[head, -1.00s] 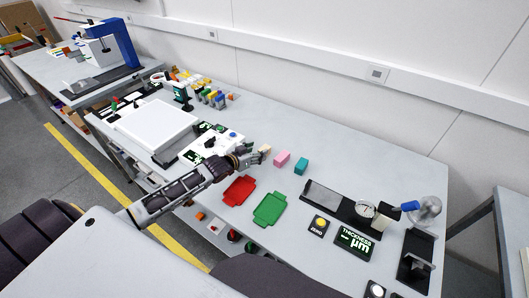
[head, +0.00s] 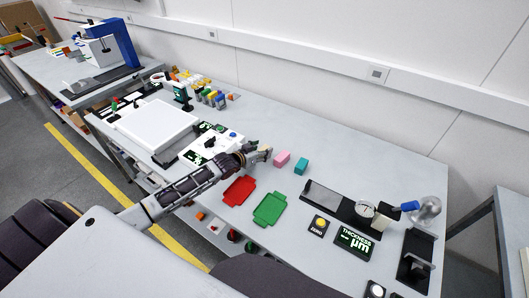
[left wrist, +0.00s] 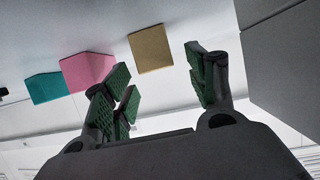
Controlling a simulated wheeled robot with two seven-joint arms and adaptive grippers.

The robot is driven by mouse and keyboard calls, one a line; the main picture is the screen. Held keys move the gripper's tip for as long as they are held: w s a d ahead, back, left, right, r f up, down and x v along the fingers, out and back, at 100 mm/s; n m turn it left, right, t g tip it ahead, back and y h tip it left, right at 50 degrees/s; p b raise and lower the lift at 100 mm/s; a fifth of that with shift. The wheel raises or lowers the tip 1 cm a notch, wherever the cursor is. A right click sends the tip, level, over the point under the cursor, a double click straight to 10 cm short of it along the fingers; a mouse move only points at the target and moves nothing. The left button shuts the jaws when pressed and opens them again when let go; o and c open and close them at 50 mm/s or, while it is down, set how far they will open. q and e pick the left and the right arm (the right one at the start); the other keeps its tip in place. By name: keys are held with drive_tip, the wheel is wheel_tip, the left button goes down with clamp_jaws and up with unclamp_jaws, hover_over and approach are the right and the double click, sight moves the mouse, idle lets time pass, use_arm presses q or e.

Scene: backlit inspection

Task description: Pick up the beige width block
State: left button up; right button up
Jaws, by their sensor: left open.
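The beige width block (left wrist: 150,49) shows whole in the left wrist view, just beyond my fingertips and roughly in line with the gap between them. My left gripper (left wrist: 158,72) is open, with green pads, and nothing is between its fingers. In the head view my left gripper (head: 262,153) is low over the bench, and it mostly hides the beige block there. A pink block (head: 282,159) and a teal block (head: 301,166) stand in a row to the right of it. My right gripper is not in view.
A red tray (head: 239,190) and a green tray (head: 270,208) lie in front of the blocks. A thickness gauge (head: 364,210) stands to the right. A white light panel (head: 153,127) is to the left. The bench behind the blocks is clear.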

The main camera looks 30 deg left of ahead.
sight(263, 149)
use_arm(q)
drive_tip(key=shift+x, duration=0.9)
drive_tip(key=c, duration=1.1)
drive_tip(key=shift+r, duration=0.15)
drive_tip(key=shift+r+b, duration=0.3)
drive_tip(key=shift+r, duration=4.6)
